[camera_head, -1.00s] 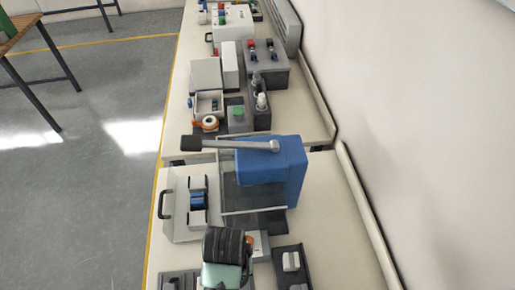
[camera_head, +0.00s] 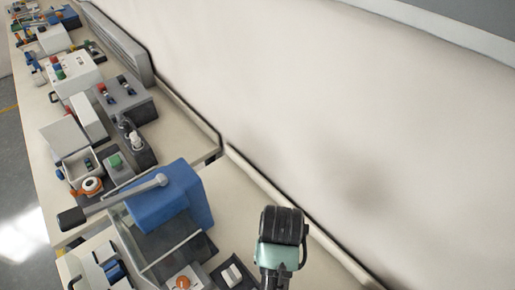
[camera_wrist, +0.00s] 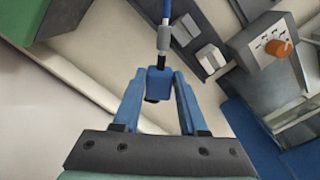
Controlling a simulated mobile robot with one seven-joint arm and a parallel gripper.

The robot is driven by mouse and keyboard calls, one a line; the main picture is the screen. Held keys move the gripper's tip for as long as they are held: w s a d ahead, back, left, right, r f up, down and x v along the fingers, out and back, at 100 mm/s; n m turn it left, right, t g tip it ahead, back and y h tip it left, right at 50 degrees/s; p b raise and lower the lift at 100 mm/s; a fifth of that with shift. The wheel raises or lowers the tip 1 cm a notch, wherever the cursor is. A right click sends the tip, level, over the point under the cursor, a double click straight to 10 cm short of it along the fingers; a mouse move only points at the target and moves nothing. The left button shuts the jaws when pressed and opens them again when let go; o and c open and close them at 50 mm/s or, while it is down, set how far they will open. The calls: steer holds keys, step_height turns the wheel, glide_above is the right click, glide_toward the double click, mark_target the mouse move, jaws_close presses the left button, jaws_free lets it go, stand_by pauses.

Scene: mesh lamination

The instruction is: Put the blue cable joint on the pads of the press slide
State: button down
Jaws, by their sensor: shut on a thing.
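In the wrist view my gripper (camera_wrist: 159,76) is shut on a blue block, which I take to be the blue cable joint (camera_wrist: 158,84). A thin dark stem, a grey sleeve and a blue cable-like length run up from the block. In the head view only my wrist shows, right of the blue press (camera_head: 170,203); the fingers and held piece are hidden. The press slide (camera_head: 92,268) is at the lower left, partly cut off, with a blue part (camera_head: 115,271) beside its light pads. My gripper is apart from the slide.
The press's long lever (camera_head: 115,200) reaches left over its clear guard. An orange knob box (camera_head: 183,281) and a dark tray with pale blocks (camera_head: 232,274) stand in front of the press. Several devices line the bench behind. A wall bounds the right side.

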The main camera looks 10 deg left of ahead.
steer(key=s+a+f+n, duration=0.4)
steer(key=s+a+n, duration=0.5)
steer(key=s+a, duration=0.4)
steer(key=a, duration=0.4)
steer(key=shift+f+n, duration=0.15)
steer(key=shift+n, duration=0.15)
steer(key=shift+a, duration=0.1)
steer(key=shift+f+p, duration=0.5)
steer(key=shift+f, duration=4.3)
steer(key=shift+f, duration=0.1)
steer(key=shift+f, duration=0.15)
steer(key=shift+c, duration=2.2)
jaws_free()
